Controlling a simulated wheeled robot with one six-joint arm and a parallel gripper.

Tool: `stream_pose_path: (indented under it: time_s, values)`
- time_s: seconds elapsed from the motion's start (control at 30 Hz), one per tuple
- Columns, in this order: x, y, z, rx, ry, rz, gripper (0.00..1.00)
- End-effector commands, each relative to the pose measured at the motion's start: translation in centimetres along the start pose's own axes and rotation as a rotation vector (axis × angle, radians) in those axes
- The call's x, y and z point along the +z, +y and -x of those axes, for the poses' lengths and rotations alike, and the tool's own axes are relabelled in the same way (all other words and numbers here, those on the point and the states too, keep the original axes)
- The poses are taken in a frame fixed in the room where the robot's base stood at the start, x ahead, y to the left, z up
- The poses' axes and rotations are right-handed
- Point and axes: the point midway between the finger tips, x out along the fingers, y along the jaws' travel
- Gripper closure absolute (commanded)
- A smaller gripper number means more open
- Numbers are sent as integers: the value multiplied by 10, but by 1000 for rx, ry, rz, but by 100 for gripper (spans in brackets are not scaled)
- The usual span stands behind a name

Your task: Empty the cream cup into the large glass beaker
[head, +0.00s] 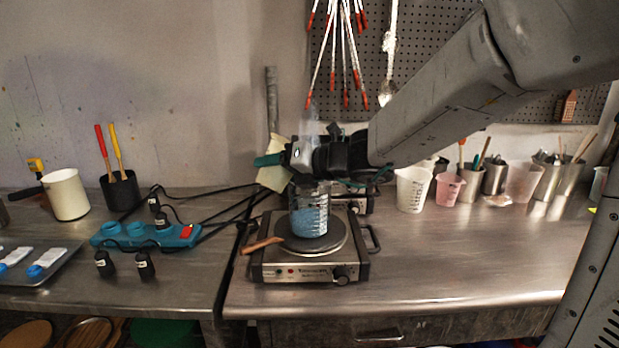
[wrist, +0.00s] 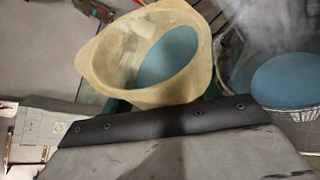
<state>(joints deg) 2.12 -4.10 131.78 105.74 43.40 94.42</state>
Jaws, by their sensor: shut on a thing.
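The cream cup (head: 272,178) is in my gripper (head: 273,160), a little above and left of the beaker's rim in the head view. It looks tilted. In the wrist view the cup (wrist: 110,62) shows its open mouth, with blue contents inside lying toward the right. My gripper's green fingers are shut on it. The large glass beaker (head: 309,212) stands upright on the hot plate and holds blue liquid. The beaker's blue liquid (wrist: 288,86) also shows at the right of the wrist view, with haze above it. My gripper partly hides the beaker's top in the head view.
The hot plate (head: 308,265) has a wooden-handled tool (head: 262,245) at its left edge. Several cups and metal pots stand at the right back. The right bench front is clear.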

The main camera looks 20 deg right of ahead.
Motion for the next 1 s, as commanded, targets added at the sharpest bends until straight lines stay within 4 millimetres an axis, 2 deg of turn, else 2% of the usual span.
stream_pose_path:
  time_s: [1.0]
  values:
    - [-1, -4, 0, 49, -1, -117, 68]
